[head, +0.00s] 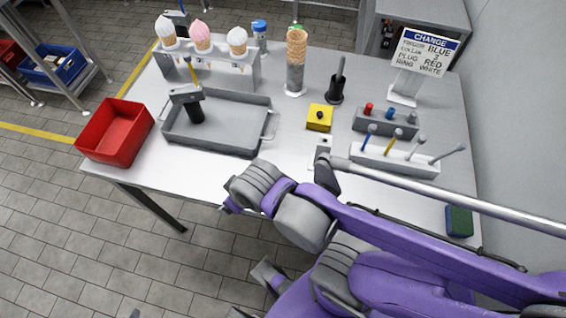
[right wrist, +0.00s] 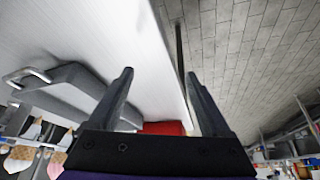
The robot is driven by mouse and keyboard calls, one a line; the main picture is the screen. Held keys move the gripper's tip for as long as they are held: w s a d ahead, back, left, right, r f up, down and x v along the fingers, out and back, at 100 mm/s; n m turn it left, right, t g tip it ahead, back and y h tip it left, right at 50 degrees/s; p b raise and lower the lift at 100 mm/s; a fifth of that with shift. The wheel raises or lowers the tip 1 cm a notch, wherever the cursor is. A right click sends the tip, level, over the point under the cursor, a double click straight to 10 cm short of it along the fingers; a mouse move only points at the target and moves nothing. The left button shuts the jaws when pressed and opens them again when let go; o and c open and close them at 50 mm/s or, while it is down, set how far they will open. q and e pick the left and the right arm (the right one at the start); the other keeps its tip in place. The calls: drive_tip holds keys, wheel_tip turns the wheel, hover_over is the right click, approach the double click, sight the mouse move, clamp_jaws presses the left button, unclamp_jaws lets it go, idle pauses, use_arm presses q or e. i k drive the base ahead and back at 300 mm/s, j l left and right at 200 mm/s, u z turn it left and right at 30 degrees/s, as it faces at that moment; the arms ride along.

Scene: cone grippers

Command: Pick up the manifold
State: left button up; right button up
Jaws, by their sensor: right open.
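The manifold seems to be the dark grey block (head: 386,124) with red, blue and grey knobs on top; it stands on the right half of the table in the head view. My purple right arm reaches in from the lower right, in front of the table. My right gripper (right wrist: 158,73) is open and empty in the right wrist view, with its two dark fingers apart. It points along the table's front edge toward the red bin (right wrist: 163,128), away from the block. The block does not show in the wrist view. My left gripper is not in view.
A grey tray (head: 225,140) holding a black-handled tool and the red bin (head: 115,133) are at left. A white rack (head: 393,159) of several coloured tools stands just in front of the block. A yellow block (head: 319,118), cone stand, sign (head: 425,53) and green sponge (head: 459,221) are nearby.

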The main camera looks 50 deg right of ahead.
sight(324, 143)
drive_tip(key=z, duration=0.45)
drive_tip(key=l+z, duration=0.1)
drive_tip(key=z, duration=0.8)
drive_tip(key=l+z, duration=0.1)
drive_tip(key=z, duration=0.8)
drive_tip(key=k, duration=0.35)
